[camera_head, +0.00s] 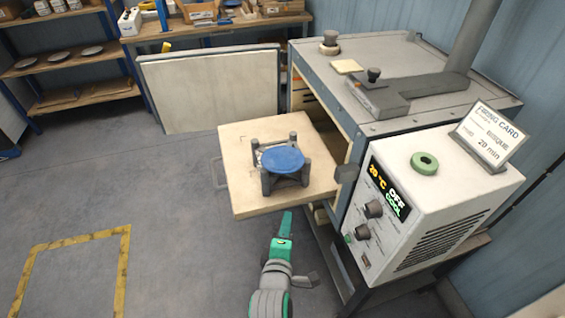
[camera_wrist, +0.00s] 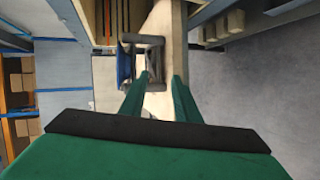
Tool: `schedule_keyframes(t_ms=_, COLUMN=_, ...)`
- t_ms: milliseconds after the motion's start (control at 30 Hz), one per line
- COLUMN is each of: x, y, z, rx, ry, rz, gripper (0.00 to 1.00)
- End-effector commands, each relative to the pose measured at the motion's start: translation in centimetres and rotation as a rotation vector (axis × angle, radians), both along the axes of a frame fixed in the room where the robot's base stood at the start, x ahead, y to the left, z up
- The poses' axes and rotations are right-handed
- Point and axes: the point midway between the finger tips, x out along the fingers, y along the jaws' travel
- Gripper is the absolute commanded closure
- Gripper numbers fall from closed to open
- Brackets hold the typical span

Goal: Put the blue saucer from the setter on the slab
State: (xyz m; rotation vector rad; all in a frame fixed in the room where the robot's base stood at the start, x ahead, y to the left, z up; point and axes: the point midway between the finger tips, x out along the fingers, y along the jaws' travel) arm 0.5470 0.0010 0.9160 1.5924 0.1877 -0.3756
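The blue saucer (camera_head: 283,159) lies on top of the dark grey setter (camera_head: 266,184), a frame with several corner posts. The setter stands on the pale cream slab (camera_head: 245,205), which sticks out of the kiln's open front. My gripper (camera_head: 286,222) is just off the slab's near edge, apart from the saucer. The saucer (camera_wrist: 124,65) shows edge-on there, beside the setter (camera_wrist: 153,42), ahead and left of the fingers.
The kiln (camera_head: 385,110) stands right of the slab, with a control box (camera_head: 440,190) in front bearing a green ring (camera_head: 424,163) and a firing card (camera_head: 490,135). A large pale panel (camera_head: 210,90) stands behind. Shelves and a bench are at the back. Floor at left is clear.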

Motion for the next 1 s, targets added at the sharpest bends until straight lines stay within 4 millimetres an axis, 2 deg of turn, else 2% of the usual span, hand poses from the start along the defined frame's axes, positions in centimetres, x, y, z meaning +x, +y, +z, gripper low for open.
schedule_keyframes(t_ms=33, x=1.4, y=0.0, z=1.6, rx=-0.053, ry=0.000, rz=0.009, gripper=0.71)
schedule_keyframes(t_ms=200, x=4.4, y=-0.1, z=5.3, rx=-0.235, ry=0.045, rz=0.039, gripper=0.71)
schedule_keyframes(t_ms=433, x=6.3, y=-0.2, z=8.6, rx=-0.378, ry=0.093, rz=0.066, gripper=0.71)
schedule_keyframes(t_ms=600, x=7.2, y=-0.4, z=9.1, rx=-0.412, ry=0.107, rz=0.073, gripper=0.71)
schedule_keyframes(t_ms=833, x=10.2, y=-1.0, z=7.8, rx=-0.412, ry=0.109, rz=0.073, gripper=0.71)
schedule_keyframes(t_ms=1000, x=11.5, y=-1.3, z=7.2, rx=-0.411, ry=0.108, rz=0.074, gripper=0.71)
